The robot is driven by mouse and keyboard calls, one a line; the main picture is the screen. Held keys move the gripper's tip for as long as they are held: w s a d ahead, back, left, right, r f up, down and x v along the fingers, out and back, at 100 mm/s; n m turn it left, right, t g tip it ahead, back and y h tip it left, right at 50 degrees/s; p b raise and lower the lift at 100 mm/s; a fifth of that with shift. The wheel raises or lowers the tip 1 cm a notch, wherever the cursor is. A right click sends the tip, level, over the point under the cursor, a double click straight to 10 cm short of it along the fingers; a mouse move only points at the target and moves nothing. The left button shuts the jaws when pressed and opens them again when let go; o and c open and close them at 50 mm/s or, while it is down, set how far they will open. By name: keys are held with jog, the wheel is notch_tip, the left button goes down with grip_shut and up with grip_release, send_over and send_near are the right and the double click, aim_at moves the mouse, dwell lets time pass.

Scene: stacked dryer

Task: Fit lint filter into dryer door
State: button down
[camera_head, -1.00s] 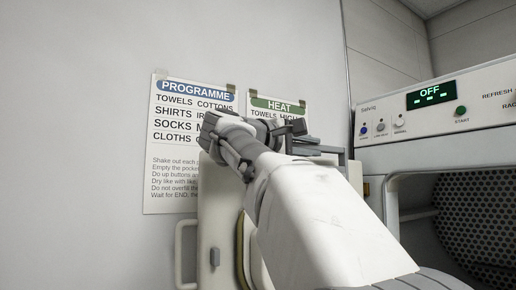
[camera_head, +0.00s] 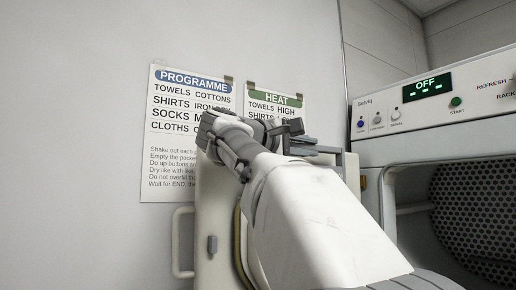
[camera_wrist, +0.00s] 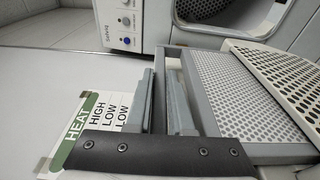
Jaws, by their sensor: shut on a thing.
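The lint filter is a grey frame with a finely perforated panel (camera_wrist: 240,100), at the right of the wrist view. In the head view its grey edge (camera_head: 318,150) shows just right of my gripper (camera_head: 288,130), above the top of the open dryer door (camera_head: 212,215). My gripper is shut on the filter. In the wrist view its grey fingers (camera_wrist: 164,95) stand at the filter's left side; the exact grip is unclear. My arm hides much of the door and its top, so I cannot tell whether the filter is in the door.
A beige perforated panel (camera_wrist: 290,72) lies beside the filter. The dryer (camera_head: 440,130) stands at the right, its drum opening uncovered. Programme (camera_head: 188,115) and heat (camera_head: 277,100) signs hang on the wall behind the gripper. The door handle (camera_head: 180,240) projects at the left.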

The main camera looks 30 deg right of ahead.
notch_tip(320, 180, down, 9)
jog(key=b, duration=0.9)
dwell(2.4)
jog(key=c, duration=0.7)
grip_release()
jog(key=shift+r, duration=0.15)
jog(key=p+v, duration=0.1)
jog(key=v, duration=1.6)
jog(key=shift+a, duration=0.25)
